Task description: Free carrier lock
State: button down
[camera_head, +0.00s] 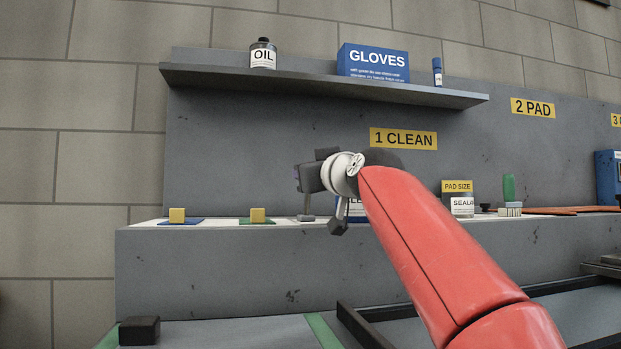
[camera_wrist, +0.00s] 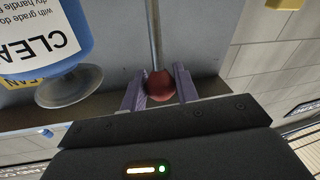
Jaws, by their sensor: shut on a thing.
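In the wrist view, a round red knob (camera_wrist: 160,86) sits on the end of a thin grey rod (camera_wrist: 153,35). My gripper (camera_wrist: 160,88) has its two purple-grey fingers on either side of the knob and is shut on it. In the head view, the dark gripper body shows at the end of my red arm, in front of the ledge below the "1 CLEAN" sign (camera_head: 403,139). The knob and rod are not clearly visible there. Whether they belong to the carrier lock cannot be told; no part is marked as the lock.
A blue-and-white bottle labelled "CLEA…" (camera_wrist: 35,45) stands close beside the fingers. Yellow blocks (camera_head: 177,215) sit on the ledge at left. The shelf (camera_head: 300,83) overhead holds an oil can (camera_head: 263,55) and a gloves box (camera_head: 373,63). Dark rails (camera_head: 365,328) lie below.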

jog(key=shift+s, duration=0.1)
dwell(0.3)
jog(key=c, duration=1.1)
grip_release()
jog(key=shift+s, duration=0.1)
jog(key=shift+s+d+f+b, duration=0.1)
jog(key=shift+s+d+b, duration=0.05)
jog(key=shift+s+b, duration=0.15)
jog(key=b+v, duration=0.1)
jog(key=v, duration=0.6)
